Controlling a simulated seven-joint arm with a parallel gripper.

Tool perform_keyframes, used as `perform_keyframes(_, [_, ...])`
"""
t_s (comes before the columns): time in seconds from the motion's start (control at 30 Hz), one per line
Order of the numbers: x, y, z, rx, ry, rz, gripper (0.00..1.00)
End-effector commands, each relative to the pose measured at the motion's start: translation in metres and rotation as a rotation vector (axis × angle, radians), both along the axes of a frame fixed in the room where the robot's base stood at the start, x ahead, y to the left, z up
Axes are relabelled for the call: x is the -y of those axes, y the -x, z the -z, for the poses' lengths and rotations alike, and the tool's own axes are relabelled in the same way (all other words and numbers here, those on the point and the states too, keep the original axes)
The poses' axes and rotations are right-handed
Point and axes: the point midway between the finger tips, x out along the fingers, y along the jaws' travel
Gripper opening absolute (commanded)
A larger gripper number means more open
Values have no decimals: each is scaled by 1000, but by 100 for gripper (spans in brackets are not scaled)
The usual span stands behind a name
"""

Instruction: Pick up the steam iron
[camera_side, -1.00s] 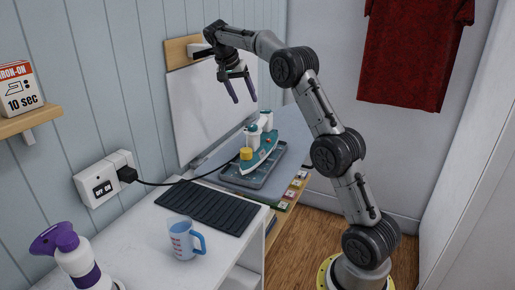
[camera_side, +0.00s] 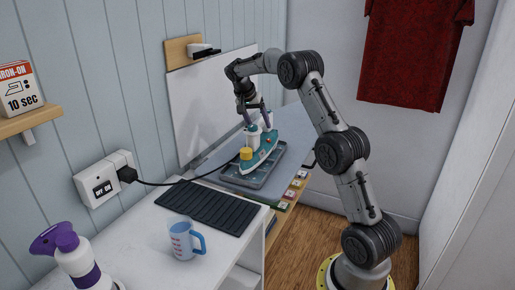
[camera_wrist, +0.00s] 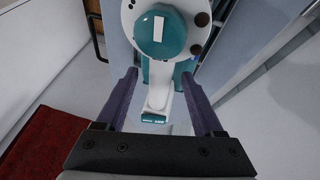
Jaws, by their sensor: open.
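The teal and white steam iron (camera_side: 259,152) stands on a grey tray (camera_side: 251,178) on the ironing surface, with a yellow cap (camera_side: 246,154) on its near side. It also shows in the wrist view as a white body with a teal round part (camera_wrist: 160,42). My gripper (camera_side: 255,112) points down just above the iron's upper part, its fingers spread. In the wrist view my gripper (camera_wrist: 162,82) has one purple finger on each side of the iron's white handle part (camera_wrist: 158,92), with gaps on both sides. I cannot tell the exact height between them.
A black ribbed mat (camera_side: 207,206) and a blue measuring cup (camera_side: 186,239) are on the white counter in front. A black cord runs from the wall outlet (camera_side: 104,178) toward the iron. A white board (camera_side: 205,105) stands behind on the left. A purple-topped spray bottle (camera_side: 72,257) is front left.

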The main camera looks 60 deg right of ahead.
Motion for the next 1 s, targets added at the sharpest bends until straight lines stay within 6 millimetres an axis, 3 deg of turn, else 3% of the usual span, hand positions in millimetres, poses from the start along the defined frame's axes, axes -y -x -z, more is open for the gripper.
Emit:
perform_keyframes(0.13, [5,2,13,-1,-1,0,69])
perform_keyframes(0.37, [6,2,14,-1,0,-1,69])
perform_keyframes(0.77, [6,2,14,0,0,-1,1])
perform_keyframes(1.0, [6,0,9,7,6,-2,0])
